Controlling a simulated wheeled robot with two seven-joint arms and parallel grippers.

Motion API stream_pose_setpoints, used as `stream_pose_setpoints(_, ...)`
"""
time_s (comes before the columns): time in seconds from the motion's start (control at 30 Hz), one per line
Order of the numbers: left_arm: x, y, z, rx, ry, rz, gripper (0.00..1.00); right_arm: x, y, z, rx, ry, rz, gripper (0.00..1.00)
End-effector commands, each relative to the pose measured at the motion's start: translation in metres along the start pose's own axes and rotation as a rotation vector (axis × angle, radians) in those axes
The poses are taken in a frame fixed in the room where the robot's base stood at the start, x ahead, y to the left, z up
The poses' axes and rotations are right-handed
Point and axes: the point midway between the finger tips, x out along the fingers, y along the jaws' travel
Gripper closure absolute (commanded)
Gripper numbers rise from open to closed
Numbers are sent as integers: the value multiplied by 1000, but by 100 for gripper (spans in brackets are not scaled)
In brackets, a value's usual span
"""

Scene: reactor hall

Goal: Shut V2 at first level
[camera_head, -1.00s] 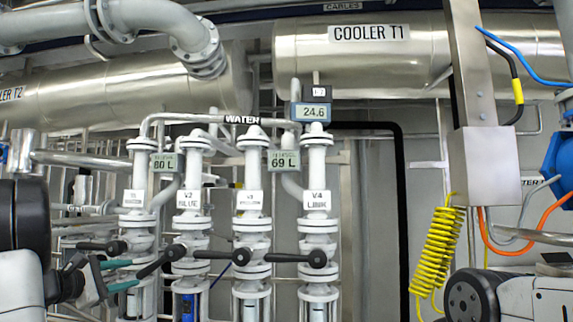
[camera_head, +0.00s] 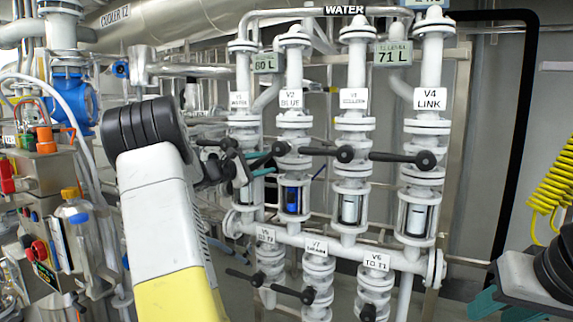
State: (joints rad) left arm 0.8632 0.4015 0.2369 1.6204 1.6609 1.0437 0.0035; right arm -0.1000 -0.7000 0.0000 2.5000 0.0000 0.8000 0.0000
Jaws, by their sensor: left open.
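V2, labelled "V2 BLUE" (camera_head: 291,100), is the second valve from the left in the upper row, above a sight glass with blue liquid (camera_head: 291,197). Its black lever (camera_head: 262,160) slants down and left from its pivot (camera_head: 281,148). My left gripper (camera_head: 264,164) is open at the lever's outer end. Its teal fingertips overlap the lever in the picture. I cannot tell whether they touch it, and my wrist hides part of the jaws. My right gripper (camera_head: 492,300) shows only partly at the bottom right, away from the valves.
V1 (camera_head: 229,145), V3 (camera_head: 345,153) and V4 (camera_head: 425,160) stand beside V2, their levers pointing left. V3's lever end lies close to V2. V5, V7 and V6 (camera_head: 368,311) sit below. A yellow coiled hose (camera_head: 553,190) hangs at the right. A control box (camera_head: 45,180) stands left.

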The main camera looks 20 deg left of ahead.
Motion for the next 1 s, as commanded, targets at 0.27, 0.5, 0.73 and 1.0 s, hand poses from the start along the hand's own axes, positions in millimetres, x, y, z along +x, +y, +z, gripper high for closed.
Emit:
stream_pose_setpoints(0.27, 1, 0, 0, 0, 1, 0, 64, 0, 0, 0, 0, 0, 0, 64)
stream_pose_setpoints(0.5, 1, 0, 0, 0, 0, 0, 100, 0, 0, 0, 0, 0, 0, 64)
stream_pose_setpoints(0.73, 1, 0, 0, 0, 0, 0, 100, 0, 0, 0, 0, 0, 0, 64)
stream_pose_setpoints(1.0, 1, 0, 0, 0, 0, 0, 100, 0, 0, 0, 0, 0, 0, 64)
